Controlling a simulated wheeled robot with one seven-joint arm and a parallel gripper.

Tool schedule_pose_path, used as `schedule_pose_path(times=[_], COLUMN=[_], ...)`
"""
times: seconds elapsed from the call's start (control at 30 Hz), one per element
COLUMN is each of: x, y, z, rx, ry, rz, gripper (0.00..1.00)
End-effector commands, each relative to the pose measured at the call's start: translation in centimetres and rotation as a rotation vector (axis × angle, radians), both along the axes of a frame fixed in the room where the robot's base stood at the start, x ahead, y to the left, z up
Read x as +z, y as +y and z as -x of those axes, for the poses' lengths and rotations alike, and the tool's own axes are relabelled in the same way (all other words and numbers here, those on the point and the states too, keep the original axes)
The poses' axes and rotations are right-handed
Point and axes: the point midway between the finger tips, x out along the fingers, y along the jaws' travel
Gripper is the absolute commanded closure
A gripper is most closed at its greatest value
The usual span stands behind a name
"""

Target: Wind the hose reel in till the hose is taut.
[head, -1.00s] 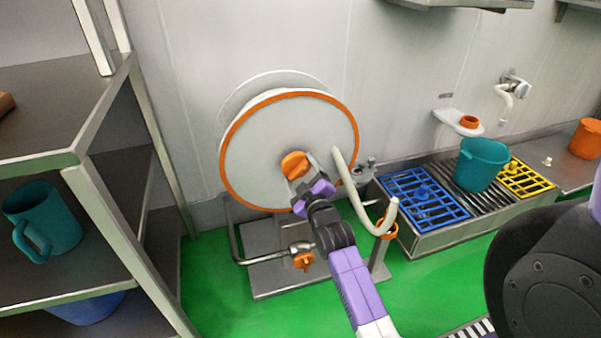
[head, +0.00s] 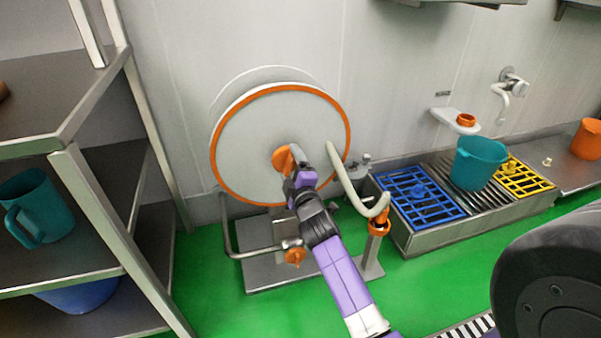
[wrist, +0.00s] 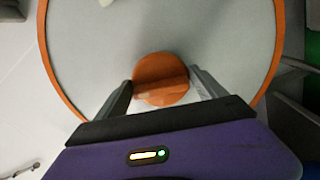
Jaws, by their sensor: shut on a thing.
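The hose reel (head: 245,135) stands against the back wall, a pale disc with an orange rim and an orange knob (head: 281,160) at its middle. My gripper (head: 292,162) is at the knob, and in the wrist view (wrist: 163,92) its two fingers sit either side of the knob, shut on it. The pale hose (head: 347,180) comes off the reel's right side and bends down to an orange-ringed post (head: 373,250). Its lower bend hangs in a curve just above the orange ring.
A steel shelf (head: 105,235) with a teal jug (head: 45,212) stands on the left. A trough (head: 425,240) on the right holds blue and yellow grates and a teal bucket (head: 478,170). Green floor (head: 215,300) lies open in front of the reel.

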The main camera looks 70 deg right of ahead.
Motion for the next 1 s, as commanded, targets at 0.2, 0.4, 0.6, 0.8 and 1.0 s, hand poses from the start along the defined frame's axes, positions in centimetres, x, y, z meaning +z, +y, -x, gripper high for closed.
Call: schedule_pose_path(times=[0.2,0.4,0.6,0.8,1.0], x=[0.29,0.25,0.17,0.11,0.10], y=[0.09,0.07,0.04,0.04,0.03], z=[-0.69,-0.66,-0.63,-0.63,-0.61], rx=[0.002,0.002,0.000,0.001,0.000], ry=[0.126,0.203,0.245,0.258,0.258], rz=[0.102,0.169,0.206,0.217,0.217], gripper=[0.93,0.93,0.93,0.93,0.93])
